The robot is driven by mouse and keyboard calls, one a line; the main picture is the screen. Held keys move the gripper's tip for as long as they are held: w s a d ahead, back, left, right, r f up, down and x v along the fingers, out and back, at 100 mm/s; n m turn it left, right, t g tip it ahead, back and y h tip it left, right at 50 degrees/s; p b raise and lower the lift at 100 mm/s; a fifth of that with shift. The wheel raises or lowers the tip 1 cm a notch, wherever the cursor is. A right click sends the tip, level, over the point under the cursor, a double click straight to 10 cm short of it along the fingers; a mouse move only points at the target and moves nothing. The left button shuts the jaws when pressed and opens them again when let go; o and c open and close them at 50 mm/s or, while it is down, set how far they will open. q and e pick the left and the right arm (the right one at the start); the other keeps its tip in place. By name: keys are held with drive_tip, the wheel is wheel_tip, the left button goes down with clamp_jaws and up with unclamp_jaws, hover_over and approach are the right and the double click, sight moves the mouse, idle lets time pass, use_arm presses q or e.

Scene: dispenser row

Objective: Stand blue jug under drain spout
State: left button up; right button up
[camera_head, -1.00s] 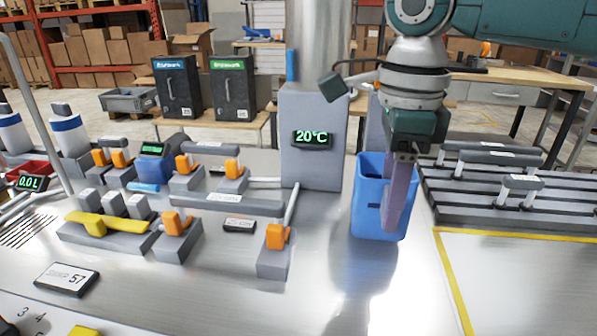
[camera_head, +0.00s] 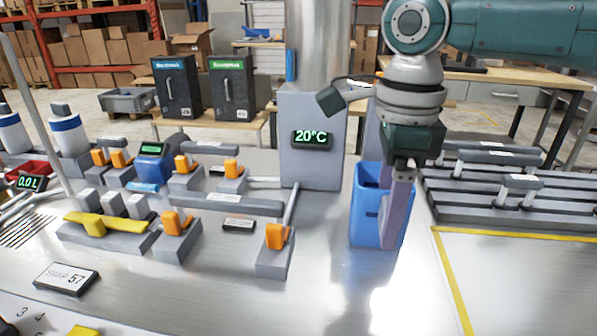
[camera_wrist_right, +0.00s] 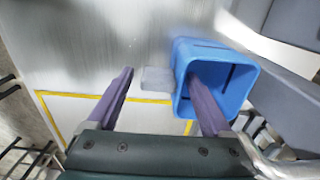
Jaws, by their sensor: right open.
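The blue jug (camera_head: 366,208) stands on the metal bench, right of the grey block with the 20°C display. My right gripper (camera_head: 390,228) points down at the jug, with a purple finger in front of its right part. In the right wrist view the jug (camera_wrist_right: 240,88) shows its open mouth. There the open right gripper (camera_wrist_right: 160,76) has one finger over or inside the mouth and the other outside, with a gap between them. I cannot tell whether either finger touches the jug. Which pipe end is the drain spout is unclear. My left gripper is out of view.
Grey pipework with orange valve handles (camera_head: 276,236) lies left of the jug. The block with the 20°C display (camera_head: 311,160) stands behind-left. A slotted dark rack (camera_head: 510,200) is to the right. The bench front between the pipework and yellow line (camera_head: 455,280) is clear.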

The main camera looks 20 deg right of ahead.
wheel_tip(320, 180, up, 12)
drive_tip(key=p, duration=0.1)
drive_tip(key=s+a+f+n+y, duration=0.1)
drive_tip(key=s+a+f+n, duration=0.2)
drive_tip(key=n, duration=0.3)
drive_tip(key=s+a+f+n+t, duration=0.1)
drive_tip(key=s+a+f+n, duration=0.3)
drive_tip(key=a+f+n, duration=0.1)
drive_tip(key=s+a+f+n+y, duration=0.1)
drive_tip(key=s+a+f+n, duration=0.2)
drive_tip(key=a+f+n, duration=0.2)
drive_tip(key=shift+s+a+f+n+t+y, duration=0.15)
drive_tip(key=shift+f+n+t+y, duration=0.2)
drive_tip(key=shift+n, duration=0.55)
drive_tip(key=s+n, duration=0.1)
drive_tip(key=s+f+n+t, duration=0.1)
drive_tip(key=s, duration=0.1)
drive_tip(key=s+d+n, duration=0.1)
drive_tip(key=n, duration=0.1)
drive_tip(key=shift+s+f, duration=0.15)
drive_tip(key=shift+s, duration=0.15)
drive_tip(key=s+d+n+h, duration=0.1)
drive_tip(key=s+d+n, duration=0.1)
drive_tip(key=s+d, duration=0.1)
drive_tip(key=s+d+n+t+h, duration=0.1)
drive_tip(key=s+d+n, duration=0.1)
drive_tip(key=s+d, duration=0.1)
drive_tip(key=shift+d+h, duration=0.1)
drive_tip(key=shift+h, duration=0.15)
